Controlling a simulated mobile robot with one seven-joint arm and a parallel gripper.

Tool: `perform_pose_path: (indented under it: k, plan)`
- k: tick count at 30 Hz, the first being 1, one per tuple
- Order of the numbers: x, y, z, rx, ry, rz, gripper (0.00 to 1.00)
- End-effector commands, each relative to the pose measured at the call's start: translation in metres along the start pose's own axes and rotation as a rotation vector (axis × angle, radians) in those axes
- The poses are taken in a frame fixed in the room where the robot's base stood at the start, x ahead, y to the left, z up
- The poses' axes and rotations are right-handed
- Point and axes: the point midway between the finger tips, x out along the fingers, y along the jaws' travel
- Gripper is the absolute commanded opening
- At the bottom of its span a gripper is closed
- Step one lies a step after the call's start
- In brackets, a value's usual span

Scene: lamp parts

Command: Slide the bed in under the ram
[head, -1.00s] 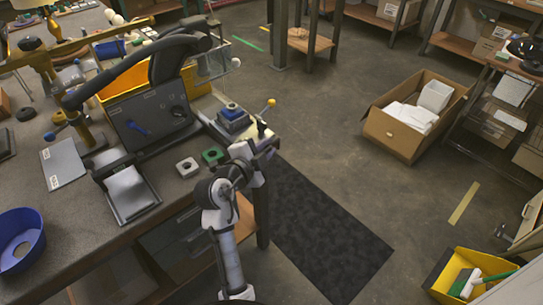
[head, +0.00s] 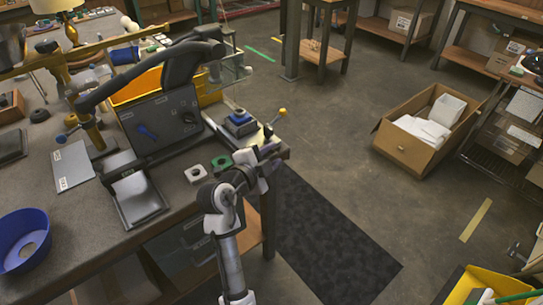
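A dark press (head: 160,122) with a thick curved black arm stands on the bench. The bed (head: 215,124) appears to be the pale plate or rail sticking out on the right side of the press, and a grey and blue block (head: 240,123) sits on it. A lever with a yellow ball (head: 282,112) rises at its outer end. I cannot make out the ram; the panel and black arm hide the inside. My gripper (head: 270,153) is at the bench's right edge, just in front of the bed's outer end. Its fingers are small and partly hidden, so contact and opening cannot be told.
A white square part (head: 195,174) and a green one (head: 222,163) lie on the bench (head: 95,225) left of my gripper. A blue bowl (head: 22,240) stands front left. A cardboard box (head: 425,130) sits on the floor; the dark mat (head: 325,245) is clear.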

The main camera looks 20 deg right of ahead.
Motion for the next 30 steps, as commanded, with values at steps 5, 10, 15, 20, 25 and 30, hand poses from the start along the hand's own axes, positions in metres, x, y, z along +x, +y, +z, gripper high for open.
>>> perform_pose_path:
  k: [5,10,15,20,25,30]
  plan:
    - [-0.028,0.002,0.003,0.001,-0.004,-0.004,0.33]
    - [-0.068,0.002,0.003,0.001,-0.005,-0.005,0.33]
    - [-0.104,0.002,0.003,0.000,-0.006,-0.003,0.33]
    - [-0.125,0.001,0.002,-0.001,-0.004,-0.001,0.33]
    - [-0.134,0.001,0.001,-0.001,-0.003,0.002,0.33]
    - [-0.134,0.001,0.001,-0.001,-0.003,0.002,0.33]
